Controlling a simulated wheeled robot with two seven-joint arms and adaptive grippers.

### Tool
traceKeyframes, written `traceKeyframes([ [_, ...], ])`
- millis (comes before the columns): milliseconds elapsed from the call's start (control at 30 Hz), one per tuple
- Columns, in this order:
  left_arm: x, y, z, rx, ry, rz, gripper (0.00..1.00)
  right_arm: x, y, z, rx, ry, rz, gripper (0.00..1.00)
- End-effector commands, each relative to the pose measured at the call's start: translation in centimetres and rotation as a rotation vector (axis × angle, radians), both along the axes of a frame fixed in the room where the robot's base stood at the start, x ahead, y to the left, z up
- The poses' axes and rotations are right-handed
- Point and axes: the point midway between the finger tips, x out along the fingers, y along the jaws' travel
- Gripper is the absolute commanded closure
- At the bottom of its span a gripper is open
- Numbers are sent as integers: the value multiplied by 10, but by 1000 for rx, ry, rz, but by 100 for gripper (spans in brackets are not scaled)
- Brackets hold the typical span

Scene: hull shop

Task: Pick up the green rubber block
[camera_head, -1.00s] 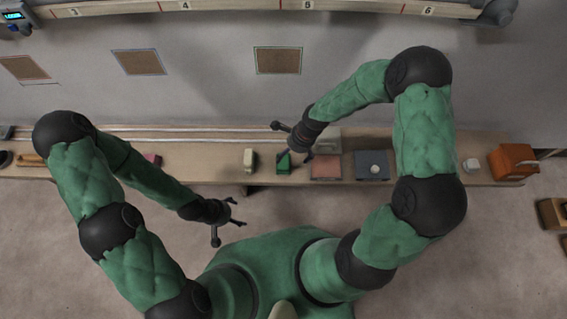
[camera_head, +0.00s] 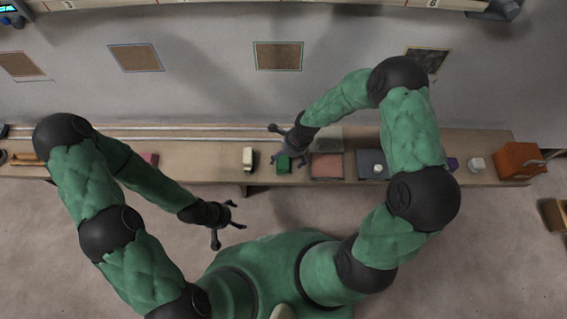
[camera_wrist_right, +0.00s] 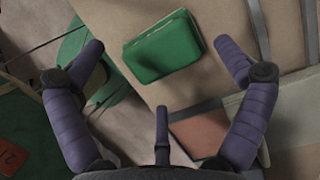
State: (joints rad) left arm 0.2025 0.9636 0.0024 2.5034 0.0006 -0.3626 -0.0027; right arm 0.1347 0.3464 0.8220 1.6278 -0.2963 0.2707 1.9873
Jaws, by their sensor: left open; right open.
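The green rubber block (camera_head: 284,164) lies on the long wooden bench near its middle. It also shows in the right wrist view (camera_wrist_right: 160,50), at the top centre. My right gripper (camera_head: 286,146) is above the block, with its fingers open and nothing between them. In the right wrist view, the right gripper's fingers (camera_wrist_right: 158,46) are spread to either side of the block; I cannot tell the remaining height. My left gripper (camera_head: 227,224) is open and empty, in front of the bench and left of the middle.
A cream block (camera_head: 248,158) is left of the green block. A reddish square (camera_head: 326,166) and a blue-grey square (camera_head: 366,158) are on its right. Further right are a purple thing (camera_head: 452,164), a white one (camera_head: 476,164) and an orange box (camera_head: 518,160). The bench edge is close.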

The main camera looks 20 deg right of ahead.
Motion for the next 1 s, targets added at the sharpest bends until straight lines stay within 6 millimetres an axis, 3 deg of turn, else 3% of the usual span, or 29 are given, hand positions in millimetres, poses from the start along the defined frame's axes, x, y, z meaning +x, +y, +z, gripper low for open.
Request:
traceKeyframes([
  [33,0,0,-8,0,0,0,19,1,3,-13,1,2,3,0],
  [133,0,0,-13,0,0,0,19,2,6,-24,-1,2,2,0],
  [400,0,0,-13,0,0,0,19,3,7,-27,0,-1,1,0],
  [433,0,0,-13,0,0,0,19,3,7,-27,0,0,1,3],
  [667,0,0,-13,0,0,0,19,2,7,-27,0,0,1,67],
  [767,0,0,-13,0,0,0,19,2,7,-27,0,1,1,67],
  [800,0,0,-13,0,0,0,19,2,7,-27,0,1,1,72],
  [1000,0,0,-13,0,0,0,19,1,8,-28,1,3,2,73],
])
